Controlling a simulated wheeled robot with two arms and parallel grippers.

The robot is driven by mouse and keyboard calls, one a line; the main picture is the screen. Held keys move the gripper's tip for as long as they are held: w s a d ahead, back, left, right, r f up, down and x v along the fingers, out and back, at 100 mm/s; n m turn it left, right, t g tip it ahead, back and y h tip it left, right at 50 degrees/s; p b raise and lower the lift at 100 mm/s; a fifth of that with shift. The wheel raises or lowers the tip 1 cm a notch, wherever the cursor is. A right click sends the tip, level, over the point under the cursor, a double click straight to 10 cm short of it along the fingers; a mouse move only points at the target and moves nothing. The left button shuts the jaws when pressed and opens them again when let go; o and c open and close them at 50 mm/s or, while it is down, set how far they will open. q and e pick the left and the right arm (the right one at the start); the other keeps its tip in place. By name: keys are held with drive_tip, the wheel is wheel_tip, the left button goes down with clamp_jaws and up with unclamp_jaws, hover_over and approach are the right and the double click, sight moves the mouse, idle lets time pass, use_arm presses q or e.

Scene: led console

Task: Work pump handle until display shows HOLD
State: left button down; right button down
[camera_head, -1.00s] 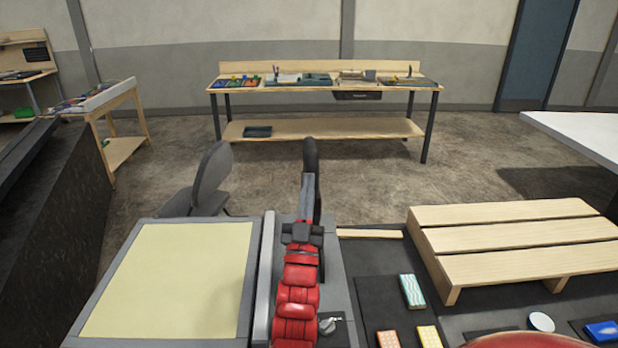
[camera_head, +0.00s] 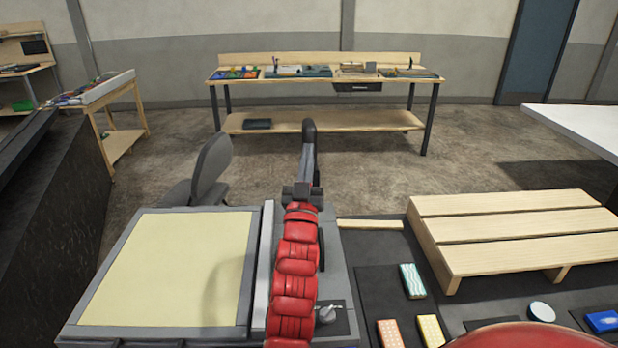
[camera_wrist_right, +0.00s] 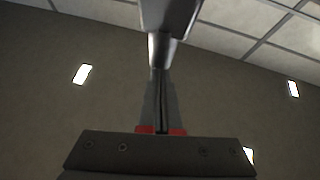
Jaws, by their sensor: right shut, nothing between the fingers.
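The pump handle (camera_head: 309,132) has a dark rounded grip and stands roughly upright at the centre of the head view. My red right arm rises in front of it and hides most of its lower part. My right gripper (camera_head: 304,180) is shut and empty against or just in front of the handle; the head view does not show whether they touch. In the right wrist view the closed fingers (camera_wrist_right: 160,85) point at a grey bar, likely the handle (camera_wrist_right: 168,20). No readable display shows. My left gripper is not in view.
A pale yellow panel (camera_head: 168,270) in a grey frame lies left of my arm. A small knob (camera_head: 326,314) sits right of it. A slatted wooden rack (camera_head: 515,235) and several coloured blocks stand at right. A chair (camera_head: 210,170) and workbench (camera_head: 320,82) stand beyond.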

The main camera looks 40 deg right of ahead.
drive_tip(key=w+d+y+b, duration=0.1)
drive_tip(key=w+b, duration=0.1)
drive_tip(key=w+d+g+b, duration=0.1)
drive_tip(key=w+d+b, duration=0.1)
drive_tip(key=w, duration=0.1)
drive_tip(key=w+d+g+y+b, duration=0.1)
drive_tip(key=w+d+b, duration=0.1)
drive_tip(key=w+b, duration=0.1)
drive_tip(key=shift+f+n+y, duration=0.1)
drive_tip(key=shift+n+y, duration=0.2)
drive_tip(key=shift+n, duration=0.1)
drive_tip(key=shift+w+d, duration=0.2)
drive_tip(key=shift+w, duration=0.1)
drive_tip(key=shift+w+d+g, duration=0.1)
drive_tip(key=shift+w+g, duration=0.1)
drive_tip(key=shift+g, duration=0.1)
